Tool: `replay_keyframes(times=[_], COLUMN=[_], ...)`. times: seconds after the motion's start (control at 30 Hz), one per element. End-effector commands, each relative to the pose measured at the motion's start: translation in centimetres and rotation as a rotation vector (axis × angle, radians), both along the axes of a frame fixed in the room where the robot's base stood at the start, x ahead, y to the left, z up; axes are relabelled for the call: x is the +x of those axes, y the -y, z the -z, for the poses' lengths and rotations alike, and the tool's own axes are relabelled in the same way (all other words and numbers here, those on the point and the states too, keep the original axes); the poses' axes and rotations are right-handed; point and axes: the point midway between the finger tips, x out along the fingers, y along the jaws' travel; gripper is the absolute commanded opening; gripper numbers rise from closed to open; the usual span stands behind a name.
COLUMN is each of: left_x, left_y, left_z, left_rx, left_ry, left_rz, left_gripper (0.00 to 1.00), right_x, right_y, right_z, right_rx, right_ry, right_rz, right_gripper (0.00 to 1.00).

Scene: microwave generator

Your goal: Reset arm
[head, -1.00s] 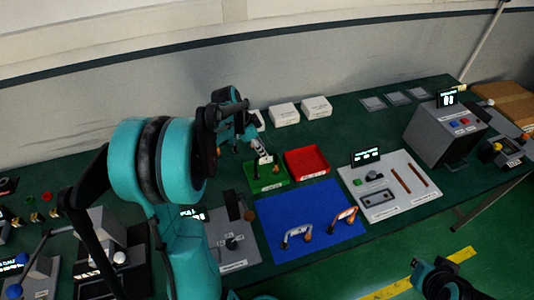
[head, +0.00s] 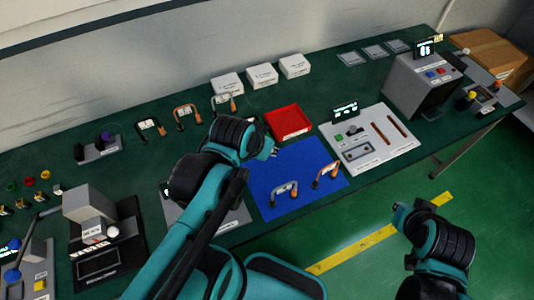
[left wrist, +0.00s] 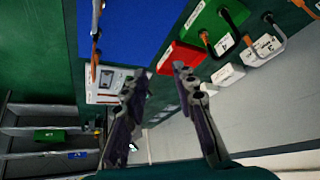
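My left arm reaches in from the lower left in the head view. Its gripper (head: 272,152) is partly hidden there, near the top edge of the blue mat (head: 300,155). In the left wrist view the two fingers of the left gripper (left wrist: 160,80) are spread apart with nothing between them. My right arm (head: 440,245) hangs over the floor at the lower right. Its gripper cannot be made out. One silver handle (head: 284,188) and one orange-ended handle (head: 327,172) rest on the mat.
A red tray (head: 288,122) stands behind the mat. A green tray shows in the left wrist view (left wrist: 205,22). White boxes (head: 262,77) stand at the back. A grey panel (head: 370,140) and a grey machine (head: 422,82) are to the right. Several handles (head: 186,117) lie behind my arm.

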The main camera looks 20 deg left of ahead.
Motion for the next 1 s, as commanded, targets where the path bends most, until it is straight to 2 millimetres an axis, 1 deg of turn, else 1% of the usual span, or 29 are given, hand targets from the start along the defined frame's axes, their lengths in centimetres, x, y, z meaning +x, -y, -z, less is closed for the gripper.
replay_keyframes(times=[0.03, 0.07, 0.2, 0.53, 0.63, 0.8, 0.83, 1.0], left_x=[-0.8, -1.2, -1.9, -2.0, -2.0, -2.0, -2.0, -2.0], left_y=[0.6, 0.8, 1.3, 1.4, 1.4, 1.4, 1.4, 1.4], left_z=[0.3, 0.4, 0.8, 0.9, 2.0, 5.5, 5.9, 6.1], left_rx=[-0.01, -0.017, -0.039, -0.044, -0.044, -0.044, -0.044, -0.044], left_ry=[0.02, 0.03, 0.059, 0.064, 0.064, 0.063, 0.063, 0.063], left_rz=[-0.016, -0.03, -0.067, -0.074, -0.073, -0.073, -0.073, -0.073], left_gripper=[0.28, 0.28, 0.28, 0.28, 0.28, 0.28, 0.28, 0.28], right_x=[0.0, 0.0, 0.0, 0.0, 0.0, 0.0, 0.0, 0.0], right_y=[0.0, 0.0, 0.0, 0.0, 0.0, 0.0, 0.0, 0.0], right_z=[0.0, 0.0, 0.0, 0.1, 1.2, 4.7, 5.1, 5.3], right_rx=[0.0, 0.0, 0.0, 0.0, 0.0, 0.0, 0.0, 0.0], right_ry=[0.0, 0.0, 0.0, 0.0, 0.0, 0.0, 0.0, 0.0], right_rz=[0.0, 0.0, 0.0, 0.0, 0.0, 0.0, 0.0, 0.0], right_gripper=[0.0, 0.0, 0.0, 0.0, 0.0, 0.0, 0.0, 0.0])
